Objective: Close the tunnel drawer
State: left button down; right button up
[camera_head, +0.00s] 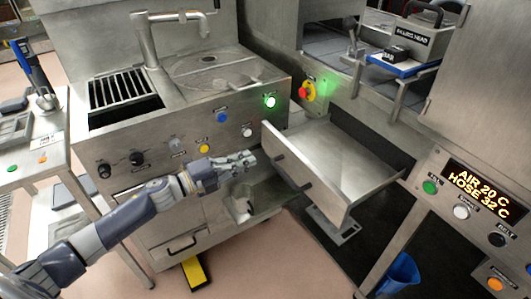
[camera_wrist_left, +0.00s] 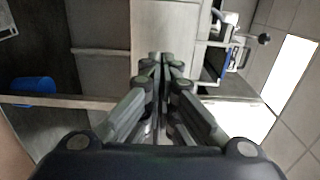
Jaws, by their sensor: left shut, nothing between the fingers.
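The tunnel drawer (camera_head: 345,150) is a shallow, empty steel tray in the right half of the head view. It stands pulled out, with its front panel (camera_head: 300,172) facing the lower left and two dark stubs on that panel. My left gripper (camera_head: 252,158) is just left of the front panel, with its fingers pointing toward it. The fingers are shut and empty. In the left wrist view the closed fingertips (camera_wrist_left: 165,60) point away over grey metal surfaces; whether they touch the drawer I cannot tell. My right gripper is in neither view.
A steel machine (camera_head: 200,110) with coloured buttons stands behind my left arm. A control panel (camera_head: 470,205) with a lit display is at the right, with a blue bucket (camera_head: 400,275) below it. An open tray (camera_head: 265,195) lies under the gripper. A yellow pedal (camera_head: 195,272) is on the floor.

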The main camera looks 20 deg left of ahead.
aim_at(274, 148)
pick_arm(q)
jog(key=x, duration=0.5)
jog(key=shift+w, duration=0.1)
jog(key=shift+w+d, duration=0.4)
jog(key=shift+w, duration=0.1)
jog(key=shift+w+d, duration=0.1)
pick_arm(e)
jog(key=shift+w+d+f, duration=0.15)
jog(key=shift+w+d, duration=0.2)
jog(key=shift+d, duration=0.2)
